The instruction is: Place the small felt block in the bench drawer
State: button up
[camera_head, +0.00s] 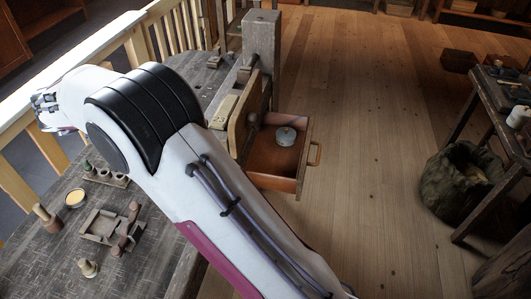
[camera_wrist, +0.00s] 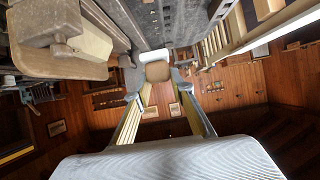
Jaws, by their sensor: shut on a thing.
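My gripper (camera_wrist: 158,84) shows in the wrist view, with its two fingers closed on a small tan block (camera_wrist: 158,71), which looks like the felt block. The fingers hide the block's sides. The bench drawer (camera_head: 271,182) is pulled open at the bench's right side, to the right of my arm. A round grey lidded tin (camera_head: 286,136) sits inside it. My arm hides part of the bench beside the drawer.
The bench (camera_head: 60,250) bears a small wooden tray (camera_head: 98,225), a yellow-topped pot (camera_head: 75,198), a turned peg (camera_head: 88,267) and a wooden mallet (camera_head: 47,217). An upright post (camera_head: 262,45) stands behind the drawer. Floor (camera_head: 370,130) right of the drawer is clear up to a sack (camera_head: 455,190).

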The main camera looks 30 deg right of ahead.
jog(key=w+d, duration=0.2)
jog(key=d, duration=1)
send_over(280, 163)
notch_tip(280, 163, down, 12)
jog(key=shift+r, duration=0.2)
jog(key=shift+w+f, duration=0.1)
notch_tip(280, 163, down, 24)
jog(key=shift+f, duration=0.1)
dwell(0.8)
jog(key=shift+f, duration=1.8)
